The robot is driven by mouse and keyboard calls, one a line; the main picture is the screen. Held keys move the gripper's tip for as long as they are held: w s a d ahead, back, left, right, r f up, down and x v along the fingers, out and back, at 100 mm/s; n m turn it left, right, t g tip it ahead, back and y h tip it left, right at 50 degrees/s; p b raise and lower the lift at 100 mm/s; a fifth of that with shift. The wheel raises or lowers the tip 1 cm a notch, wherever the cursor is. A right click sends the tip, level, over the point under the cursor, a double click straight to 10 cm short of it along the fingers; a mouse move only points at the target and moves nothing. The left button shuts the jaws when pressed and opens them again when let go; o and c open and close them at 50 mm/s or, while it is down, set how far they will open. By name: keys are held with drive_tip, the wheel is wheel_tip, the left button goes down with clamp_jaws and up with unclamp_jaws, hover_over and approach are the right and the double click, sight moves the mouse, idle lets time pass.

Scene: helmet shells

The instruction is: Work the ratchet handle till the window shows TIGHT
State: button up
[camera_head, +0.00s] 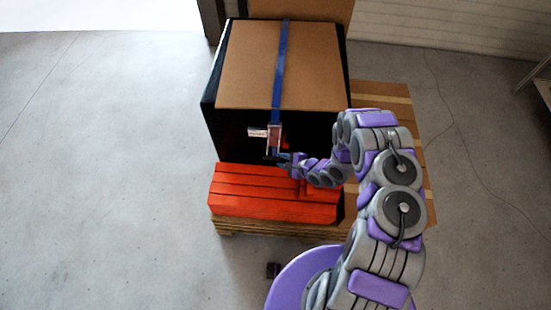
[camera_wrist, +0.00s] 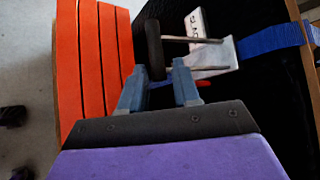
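The ratchet (camera_head: 273,138) hangs on a blue strap (camera_head: 280,65) at the front of a large black box with a brown top. In the wrist view its metal frame (camera_wrist: 215,57) carries a black handle grip (camera_wrist: 153,50) on two rods. A white label (camera_wrist: 196,23) beside it shows letters that look like "SLA", the rest cut off or unclear; it also shows in the head view (camera_head: 257,132), too small to read. My gripper (camera_wrist: 160,72) is open, with the grip's near end between its fingers, closer to the left finger. Whether they touch is unclear.
Orange-red slatted blocks (camera_head: 270,193) lie in front of the box on a wooden pallet (camera_head: 270,229). A small red part (camera_wrist: 204,84) shows beside the right finger. Cardboard (camera_head: 385,92) lies right of the box. The concrete floor is clear on the left.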

drive_tip(key=v, duration=1.1)
drive_tip(key=shift+s+d+r, duration=0.2)
drive_tip(key=shift+s+d, duration=0.05)
